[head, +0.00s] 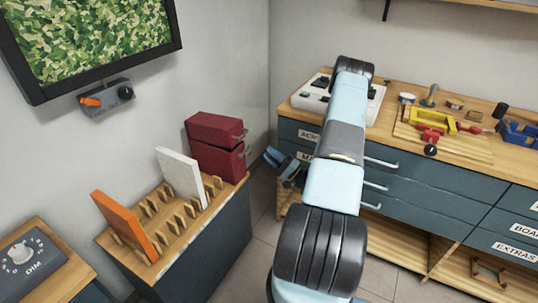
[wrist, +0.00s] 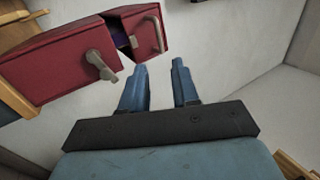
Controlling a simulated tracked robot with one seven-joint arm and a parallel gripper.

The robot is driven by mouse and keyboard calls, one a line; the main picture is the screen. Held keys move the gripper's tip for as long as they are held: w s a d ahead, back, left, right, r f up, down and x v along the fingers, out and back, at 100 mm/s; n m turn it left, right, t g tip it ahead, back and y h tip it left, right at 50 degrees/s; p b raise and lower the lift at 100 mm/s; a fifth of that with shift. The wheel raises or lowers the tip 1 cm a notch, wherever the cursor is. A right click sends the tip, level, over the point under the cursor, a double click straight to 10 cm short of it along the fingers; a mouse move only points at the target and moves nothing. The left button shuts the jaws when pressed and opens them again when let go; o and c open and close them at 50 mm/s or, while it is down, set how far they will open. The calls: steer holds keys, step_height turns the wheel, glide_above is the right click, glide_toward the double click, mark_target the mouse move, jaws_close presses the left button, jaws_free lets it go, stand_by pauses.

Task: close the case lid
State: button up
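The dark red case (head: 219,161) stands on the wooden top at the back, near the room corner. Its lid (head: 213,128) looks slightly raised, with a dark gap below it. In the wrist view the case body (wrist: 45,75) and lid (wrist: 135,28) are at upper left, with a narrow wedge of purple inside showing between them. Each part has a grey metal handle or catch on its front. My gripper (head: 270,156) is right of the case, apart from it. In the wrist view my gripper (wrist: 160,66) has its two blue fingers apart with nothing between them.
A wooden rack (head: 156,226) left of the case holds a white panel (head: 181,178) and an orange panel (head: 125,225). A drawer bench (head: 420,185) with tools stands right of my arm. A dimmer box (head: 25,255) is at lower left. Grey wall lies behind the case.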

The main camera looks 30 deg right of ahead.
steer(key=shift+w+a+r+y, duration=0.15)
steer(key=shift+r+y, duration=0.1)
steer(key=shift+y, duration=0.05)
steer(key=shift+c, duration=1.3)
steer(key=a+r+n+g+y, duration=0.1)
steer(key=a+r+n+g, duration=0.1)
steer(key=g, duration=0.1)
steer(key=w+a+r+n+g+y, duration=0.1)
steer(key=r+n+g, duration=0.1)
steer(key=n+g, duration=0.1)
steer(key=a+r+n+g+y, duration=0.2)
steer(key=n+g, duration=0.1)
steer(key=shift+w+a+g, duration=0.3)
steer(key=shift+w+a, duration=0.05)
jaws_close()
steer(key=w+d+r+n+g+h, duration=0.1)
steer(key=d+r+n+g+h, duration=0.15)
steer(key=r+n+h, duration=0.4)
steer(key=w+d+r+n+g+h, duration=0.1)
steer(key=r+n+g+h, duration=0.25)
steer(key=r+h, duration=0.45)
steer(key=w+a+f, duration=0.1)
steer(key=w+f, duration=0.1)
steer(key=f, duration=0.4)
steer(key=w+a+f+y, duration=0.1)
steer(key=w+a+f, duration=0.1)
steer(key=f, duration=0.3)
steer(key=shift+w+f, duration=0.4)
steer(key=shift+w, duration=0.4)
